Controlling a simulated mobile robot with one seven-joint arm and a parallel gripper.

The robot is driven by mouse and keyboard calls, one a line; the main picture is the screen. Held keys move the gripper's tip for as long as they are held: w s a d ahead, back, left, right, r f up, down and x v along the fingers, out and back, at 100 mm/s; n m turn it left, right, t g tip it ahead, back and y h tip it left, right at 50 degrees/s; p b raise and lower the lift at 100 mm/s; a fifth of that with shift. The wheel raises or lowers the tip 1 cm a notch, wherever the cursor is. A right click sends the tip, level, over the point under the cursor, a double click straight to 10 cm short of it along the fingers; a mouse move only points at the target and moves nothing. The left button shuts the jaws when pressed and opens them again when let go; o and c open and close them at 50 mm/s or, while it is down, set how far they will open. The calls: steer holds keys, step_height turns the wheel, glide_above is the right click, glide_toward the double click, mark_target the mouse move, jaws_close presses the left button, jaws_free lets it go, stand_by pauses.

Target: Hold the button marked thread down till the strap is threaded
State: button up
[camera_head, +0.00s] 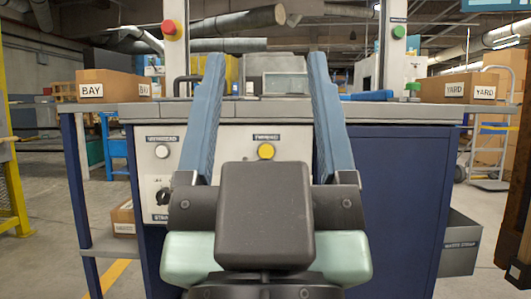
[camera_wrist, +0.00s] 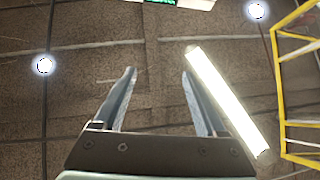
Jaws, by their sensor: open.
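The thread button (camera_head: 266,151) is a round yellow button under a label that seems to read "THREAD", on the white front panel (camera_head: 235,142) of the machine. In the head view it shows between the two blue fingers of my gripper (camera_head: 267,70). My gripper is open and empty, with its fingers pointing upward in the picture. The wrist view shows the same spread fingers (camera_wrist: 159,75) against the ceiling, with nothing between them. I see no contact with the button. I cannot make out the strap.
A white button (camera_head: 162,152) and a black knob (camera_head: 162,197) sit left on the panel. A red button (camera_head: 169,28) and a green one (camera_head: 398,32) are on the posts. Boxes marked BAY (camera_head: 108,83) and YARD (camera_head: 460,87) stand on the worktop (camera_head: 400,112).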

steer(key=shift+c, duration=0.3)
jaws_close()
stand_by(1.4)
